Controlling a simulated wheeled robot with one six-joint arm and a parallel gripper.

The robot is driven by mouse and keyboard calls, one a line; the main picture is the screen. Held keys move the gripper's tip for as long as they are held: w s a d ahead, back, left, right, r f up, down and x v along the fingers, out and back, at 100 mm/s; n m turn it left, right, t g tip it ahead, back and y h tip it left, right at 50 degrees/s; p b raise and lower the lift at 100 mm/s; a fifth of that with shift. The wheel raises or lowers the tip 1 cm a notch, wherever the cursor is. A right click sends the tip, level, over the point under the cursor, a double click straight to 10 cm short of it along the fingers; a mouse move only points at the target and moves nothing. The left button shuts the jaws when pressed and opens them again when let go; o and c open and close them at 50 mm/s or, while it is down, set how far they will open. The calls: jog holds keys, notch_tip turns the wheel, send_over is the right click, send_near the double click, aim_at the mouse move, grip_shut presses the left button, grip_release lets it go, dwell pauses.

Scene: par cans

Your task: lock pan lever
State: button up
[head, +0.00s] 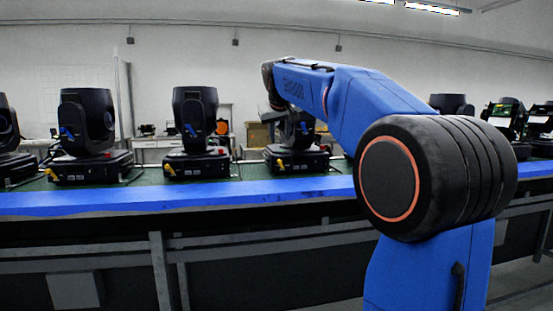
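Several black moving-head lights stand in a row on the bench (230,190). One light (290,158) is partly hidden behind my blue arm; its base and lower yoke show. It has a small blue part (305,128) on the yoke and a yellow part (281,165) low on the base's left side. Which of these is the pan lever I cannot tell. My arm reaches over this light, with its dark wrist end just above and to its left. My gripper's fingers do not show; the arm hides them.
Another light (195,118) stands to the left, and one (88,122) farther left, each with blue and yellow parts. The bench has a blue front edge (120,203). More equipment (503,115) stands at the right. Cardboard boxes (258,134) are behind.

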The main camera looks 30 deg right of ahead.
aim_at(279, 160)
jog(key=x, duration=1.4)
jog(key=shift+w+d+f, duration=0.1)
jog(key=shift+f, duration=0.1)
grip_shut()
